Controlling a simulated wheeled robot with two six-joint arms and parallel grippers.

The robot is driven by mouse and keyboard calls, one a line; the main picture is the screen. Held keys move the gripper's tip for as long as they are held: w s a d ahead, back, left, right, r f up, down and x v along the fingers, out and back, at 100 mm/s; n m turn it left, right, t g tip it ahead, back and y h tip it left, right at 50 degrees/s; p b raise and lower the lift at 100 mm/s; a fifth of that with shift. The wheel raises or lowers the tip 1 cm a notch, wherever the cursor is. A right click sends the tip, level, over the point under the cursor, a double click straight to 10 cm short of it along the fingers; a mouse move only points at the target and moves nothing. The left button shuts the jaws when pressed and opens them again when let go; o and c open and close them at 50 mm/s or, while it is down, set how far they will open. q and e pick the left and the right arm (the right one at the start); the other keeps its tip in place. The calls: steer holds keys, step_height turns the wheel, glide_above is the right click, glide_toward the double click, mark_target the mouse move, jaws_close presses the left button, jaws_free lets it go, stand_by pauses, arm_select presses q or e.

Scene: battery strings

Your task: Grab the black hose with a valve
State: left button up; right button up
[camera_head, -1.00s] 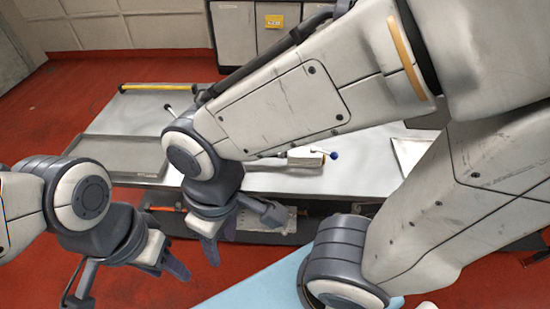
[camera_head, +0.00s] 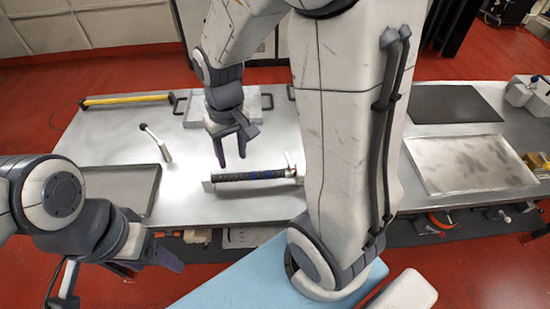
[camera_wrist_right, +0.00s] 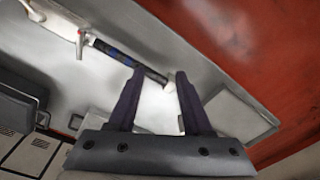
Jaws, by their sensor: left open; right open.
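The black hose (camera_head: 252,175) with blue marks lies on the metal table (camera_head: 190,210), left of my right arm. Its left end is a pale fitting (camera_head: 208,185); a pale upright fitting shows at its right end (camera_head: 291,165). In the right wrist view the hose (camera_wrist_right: 125,60) runs diagonally, with a metal valve with a reddish part (camera_wrist_right: 80,42) towards its upper left end. My right gripper (camera_head: 232,161) is open and empty above the hose, fingers pointing down; its fingers (camera_wrist_right: 160,74) frame the hose's pale lower end. My left gripper (camera_head: 150,266) is open and empty before the table's front edge.
A grey tray (camera_head: 150,172) lies at the left, with a white-handled tool (camera_head: 156,143) beside it. A yellow bar (camera_head: 125,100) and a silver case (camera_head: 265,103) are at the back. A dark mat (camera_head: 450,103) and a metal plate (camera_head: 468,163) lie at the right.

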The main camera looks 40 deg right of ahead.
steer(key=w+d+f+m, duration=0.25)
steer(key=d+f, duration=0.25)
steer(key=d, duration=0.6)
steer(key=m+b, duration=0.1)
steer(key=m, duration=0.2)
glide_above(290, 160)
steer(key=f, duration=0.2)
steer(key=shift+w+a+f, duration=0.2)
steer(key=shift+a+f, duration=0.15)
steer(key=shift+f, duration=0.05)
steer(key=f, duration=0.4)
steer(key=shift+s+d+f, duration=0.15)
steer(key=shift+d+f, duration=0.15)
steer(key=shift+s+a+f+p, duration=0.1)
steer(key=shift+f+p, duration=0.3)
steer(key=shift+f, duration=1.1)
steer(key=shift+s+f+p, duration=0.1)
steer(key=shift+f+p, duration=0.3)
steer(key=shift+f, duration=1.05)
jaws_close()
steer(key=shift+w, duration=0.1)
